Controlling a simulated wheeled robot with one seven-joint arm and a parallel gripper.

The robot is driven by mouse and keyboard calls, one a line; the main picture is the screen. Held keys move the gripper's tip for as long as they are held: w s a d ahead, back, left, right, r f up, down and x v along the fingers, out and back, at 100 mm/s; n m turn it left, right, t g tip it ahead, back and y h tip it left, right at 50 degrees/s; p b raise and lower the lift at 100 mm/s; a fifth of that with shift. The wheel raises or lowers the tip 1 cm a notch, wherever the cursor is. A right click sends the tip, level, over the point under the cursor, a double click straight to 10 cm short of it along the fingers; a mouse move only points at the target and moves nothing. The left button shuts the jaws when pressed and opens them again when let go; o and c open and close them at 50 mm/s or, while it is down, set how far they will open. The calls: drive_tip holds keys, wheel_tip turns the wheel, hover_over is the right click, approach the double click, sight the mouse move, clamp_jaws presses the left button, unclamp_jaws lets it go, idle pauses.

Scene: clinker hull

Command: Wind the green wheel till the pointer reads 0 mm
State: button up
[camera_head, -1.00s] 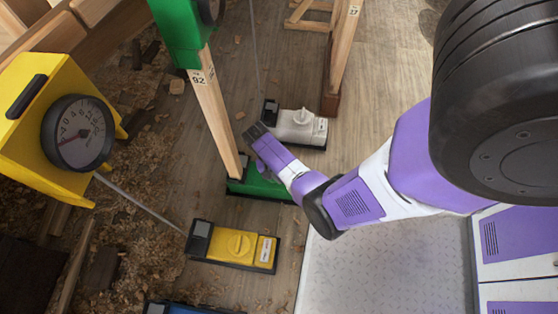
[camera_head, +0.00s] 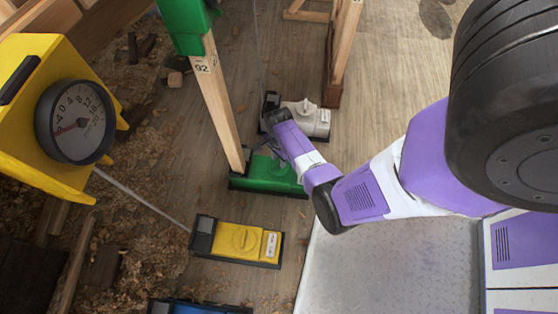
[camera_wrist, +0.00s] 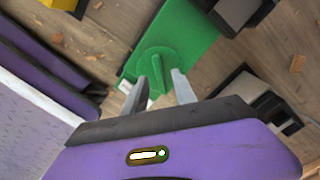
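The green wheel (camera_wrist: 157,64) is a raised round knob with a bar across it, on top of a green box (camera_head: 285,178) on the floor. My gripper (camera_wrist: 167,82) points down over it in the wrist view. Its two fingers are apart, and the gap between them shows; I cannot tell whether they touch the wheel. In the head view my gripper (camera_head: 268,146) partly hides the wheel. A yellow housing's dial (camera_head: 75,121) has a red pointer towards lower left.
The wooden post (camera_head: 220,105) marked 92 rises beside the green box. Wood shavings litter the left floor.

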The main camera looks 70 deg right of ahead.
drive_tip(key=shift+f+b, duration=0.35)
drive_tip(key=shift+f, duration=0.7)
clamp_jaws()
drive_tip(key=m+p, duration=0.2)
drive_tip(key=shift+r+m, duration=0.2)
drive_tip(key=shift+m, duration=0.1)
drive_tip(key=shift+f+m+p, duration=0.2)
drive_tip(key=shift+m+p, duration=0.3)
drive_tip(key=shift+m, duration=0.6)
